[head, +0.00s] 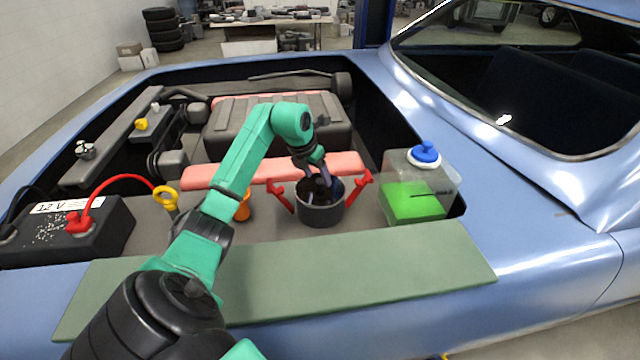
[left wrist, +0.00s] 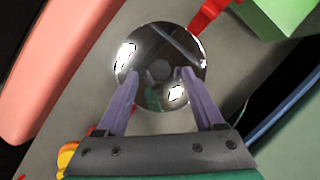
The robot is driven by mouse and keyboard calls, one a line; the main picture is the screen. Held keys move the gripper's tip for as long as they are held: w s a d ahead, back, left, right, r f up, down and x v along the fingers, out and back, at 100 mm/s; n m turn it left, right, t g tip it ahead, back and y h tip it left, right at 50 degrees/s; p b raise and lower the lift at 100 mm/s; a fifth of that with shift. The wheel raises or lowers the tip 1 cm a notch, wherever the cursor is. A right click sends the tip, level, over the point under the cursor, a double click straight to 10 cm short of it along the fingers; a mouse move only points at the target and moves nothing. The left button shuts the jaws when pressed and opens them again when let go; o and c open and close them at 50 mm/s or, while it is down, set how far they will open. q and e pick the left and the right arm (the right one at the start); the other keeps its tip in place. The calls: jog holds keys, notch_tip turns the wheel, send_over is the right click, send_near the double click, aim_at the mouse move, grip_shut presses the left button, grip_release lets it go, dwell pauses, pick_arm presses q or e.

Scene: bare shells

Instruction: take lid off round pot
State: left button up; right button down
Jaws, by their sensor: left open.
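The round pot (head: 320,213) is dark grey with red side handles and stands in the engine bay behind the green board. Its lid is a shiny, mirror-like dome (left wrist: 160,42) in the left wrist view, with a small round knob (left wrist: 160,69) at its middle. My left gripper (head: 320,183) is over the pot from above. In the left wrist view its two purple fingers (left wrist: 158,76) are open, one on each side of the knob. I cannot tell whether they touch it. The fingers partly hide the lid in the head view. My right gripper is not in view.
A clear jug of green liquid with a blue cap (head: 415,190) stands close right of the pot. A pink bar (head: 225,176) lies behind it. An orange object (head: 243,207) and a black battery (head: 70,232) are to the left. The green board (head: 370,265) in front is clear.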

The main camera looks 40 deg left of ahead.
pick_arm(q)
jog(key=x, duration=0.2)
jog(key=shift+w+f, duration=0.2)
jog(key=shift+r, duration=0.1)
grip_shut()
